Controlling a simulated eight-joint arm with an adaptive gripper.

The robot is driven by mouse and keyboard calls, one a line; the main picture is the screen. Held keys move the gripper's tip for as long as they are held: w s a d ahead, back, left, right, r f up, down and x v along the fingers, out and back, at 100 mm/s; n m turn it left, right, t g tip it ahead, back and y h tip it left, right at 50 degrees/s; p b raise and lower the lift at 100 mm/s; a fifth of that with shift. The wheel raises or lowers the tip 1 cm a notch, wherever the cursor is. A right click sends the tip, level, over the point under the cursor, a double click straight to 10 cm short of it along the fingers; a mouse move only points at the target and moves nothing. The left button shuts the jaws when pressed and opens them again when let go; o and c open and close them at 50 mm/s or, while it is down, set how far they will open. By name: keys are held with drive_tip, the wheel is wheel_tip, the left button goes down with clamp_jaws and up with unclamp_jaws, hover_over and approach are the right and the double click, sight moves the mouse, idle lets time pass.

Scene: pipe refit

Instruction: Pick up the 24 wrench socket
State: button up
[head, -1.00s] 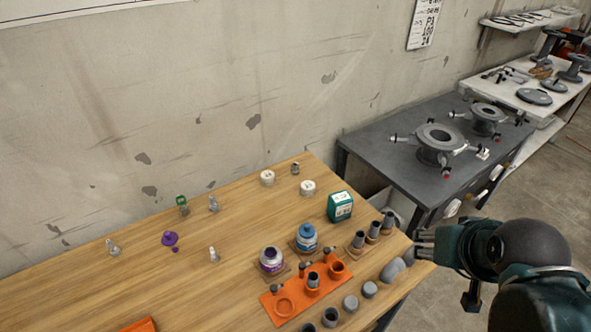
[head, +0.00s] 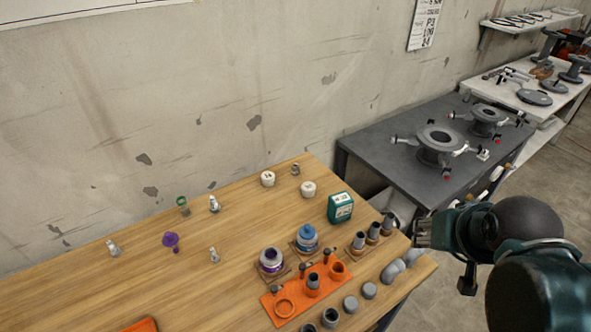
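Several small metallic pieces stand on the wooden table: one at the left (head: 113,248), one near the middle (head: 214,255), one farther back (head: 214,204) and a darker one at the far edge (head: 295,169). They are too small for me to read a size, so I cannot tell which is the 24 wrench socket. My gripper (head: 418,232) hangs in the air at the right, over the table's right end, apart from all these pieces. Nothing shows in it. Its fingers are too small and edge-on to tell whether they are open.
The left and middle of the table are mostly clear.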

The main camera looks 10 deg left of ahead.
drive_tip(key=w+a+r, duration=0.3)
drive_tip(key=w, duration=0.5)
drive_tip(key=m+g+h+p, duration=0.2)
drive_tip(key=m+g+p, duration=0.1)
drive_tip(key=m+p, duration=0.25)
hover_over(295, 166)
drive_tip(key=s+a, duration=0.1)
drive_tip(key=s, duration=0.1)
wheel_tip(295, 166, down, 21)
drive_tip(key=shift+s, duration=0.15)
drive_tip(key=shift+x, duration=1.25)
drive_tip(key=shift+f, duration=0.15)
